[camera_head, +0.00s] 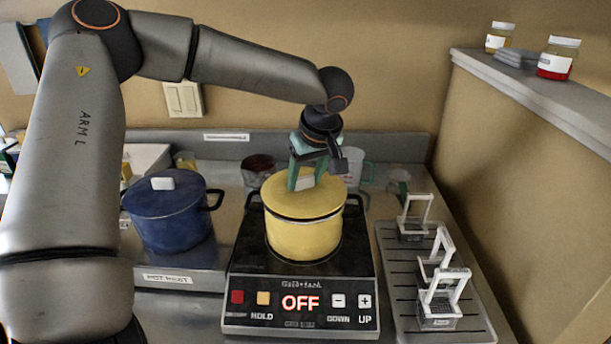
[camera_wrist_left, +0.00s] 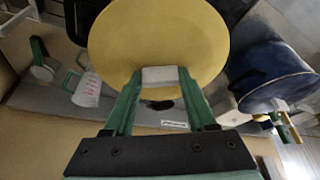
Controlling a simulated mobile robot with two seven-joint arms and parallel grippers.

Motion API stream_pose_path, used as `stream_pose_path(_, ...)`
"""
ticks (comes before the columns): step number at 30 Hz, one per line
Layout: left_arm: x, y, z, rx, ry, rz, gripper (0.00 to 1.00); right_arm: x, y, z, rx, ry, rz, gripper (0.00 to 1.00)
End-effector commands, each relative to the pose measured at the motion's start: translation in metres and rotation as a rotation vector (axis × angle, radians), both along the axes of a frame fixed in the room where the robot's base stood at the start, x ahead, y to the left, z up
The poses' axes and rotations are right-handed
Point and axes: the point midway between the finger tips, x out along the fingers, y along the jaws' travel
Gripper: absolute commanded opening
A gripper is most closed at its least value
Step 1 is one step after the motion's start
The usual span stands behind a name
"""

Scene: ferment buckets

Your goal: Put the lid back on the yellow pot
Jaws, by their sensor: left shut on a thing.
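The yellow pot (camera_head: 303,240) stands on the cooker (camera_head: 300,302), whose display reads OFF. Its yellow lid (camera_head: 315,202) lies level over the pot's mouth, with a thin dark line between lid and pot. I cannot tell whether it rests on the rim or hangs just above it. My left gripper (camera_head: 306,180) comes down from above, shut on the lid's pale knob. In the left wrist view the green fingers (camera_wrist_left: 160,78) hold the knob from both sides, and the lid (camera_wrist_left: 155,35) hides the pot. My right gripper is out of view.
A blue lidded pot (camera_head: 170,218) stands left of the cooker. A grey rack (camera_head: 408,270) with several white-handled pieces lies to the right. Cups, including a white one (camera_head: 347,165), stand behind. A wall ledge (camera_head: 540,95) at the upper right holds jars.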

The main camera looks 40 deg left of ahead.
Motion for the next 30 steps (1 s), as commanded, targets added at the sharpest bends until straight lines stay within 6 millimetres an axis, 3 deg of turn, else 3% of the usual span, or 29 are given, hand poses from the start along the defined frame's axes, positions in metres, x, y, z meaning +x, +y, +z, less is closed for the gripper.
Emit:
stream_pose_path(29, 0.0002, -0.0001, -0.0023, 0.001, 0.0, 0.0, 0.0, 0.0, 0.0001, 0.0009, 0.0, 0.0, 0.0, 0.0)
stream_pose_path(30, 0.0002, -0.0001, -0.0023, 0.001, 0.0, 0.0, 0.58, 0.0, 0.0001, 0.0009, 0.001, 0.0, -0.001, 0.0)
